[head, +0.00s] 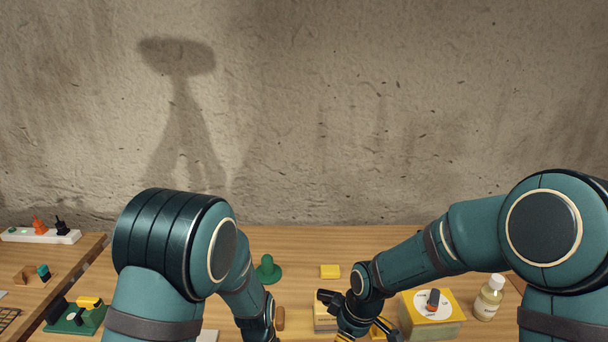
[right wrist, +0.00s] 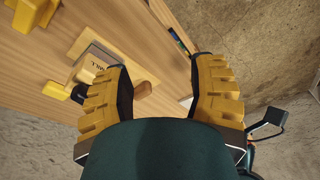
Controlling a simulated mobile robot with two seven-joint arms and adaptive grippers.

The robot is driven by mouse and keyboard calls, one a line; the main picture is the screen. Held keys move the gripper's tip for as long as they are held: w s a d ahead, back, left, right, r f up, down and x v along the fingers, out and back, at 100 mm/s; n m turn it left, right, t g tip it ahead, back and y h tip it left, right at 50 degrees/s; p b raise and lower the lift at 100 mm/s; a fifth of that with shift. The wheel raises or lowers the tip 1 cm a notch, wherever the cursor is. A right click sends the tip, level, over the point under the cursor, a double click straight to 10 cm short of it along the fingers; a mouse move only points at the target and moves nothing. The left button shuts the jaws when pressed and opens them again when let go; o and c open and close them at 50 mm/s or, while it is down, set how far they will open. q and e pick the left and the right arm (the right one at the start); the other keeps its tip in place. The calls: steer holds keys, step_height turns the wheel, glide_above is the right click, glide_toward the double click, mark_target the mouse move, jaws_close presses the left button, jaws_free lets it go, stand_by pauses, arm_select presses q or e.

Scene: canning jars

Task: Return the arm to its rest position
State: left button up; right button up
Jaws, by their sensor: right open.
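My right arm reaches in from the right in the head view, bent down over the table (head: 300,240). Its gripper (right wrist: 160,95) has yellow ribbed fingers standing wide apart in the right wrist view, with nothing between them. In the head view the wrist hides most of this gripper, near the bottom edge beside a small labelled box (head: 325,318). The box also shows in the right wrist view (right wrist: 97,63), partly behind one finger. My left arm comes down on the left side of the head view. Its gripper is below the picture edge.
A green knobbed piece (head: 267,270) and a yellow block (head: 330,271) stand behind the arms. A yellow box (head: 432,316) with a dark-handled white disc and a labelled bottle (head: 488,299) are close to my right forearm. A side table (head: 60,262) holds small parts.

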arm_select(q)
steer(key=s+a+f+n+t+h+b, duration=0.1)
steer(key=s+f+t+h+b, duration=0.1)
steer(key=s+f+b, duration=0.6)
steer(key=s+f+h, duration=0.1)
steer(key=s+f, duration=0.2)
steer(key=f, duration=0.4)
steer(key=shift+s+f+h, duration=0.15)
steer(key=shift+f+h, duration=0.15)
steer(key=shift+f, duration=0.05)
arm_select(e)
steer(key=s+f+m, duration=0.4)
steer(key=f, duration=0.4)
steer(key=s+d+f+m+t+y, duration=0.1)
steer(key=s+f+m, duration=0.3)
steer(key=f, duration=0.4)
steer(key=s+f+m, duration=0.4)
steer(key=f+m, duration=0.2)
steer(key=f, duration=0.2)
steer(key=shift+d+f+y, duration=0.15)
steer(key=shift+d+y, duration=0.1)
steer(key=shift+y, duration=0.05)
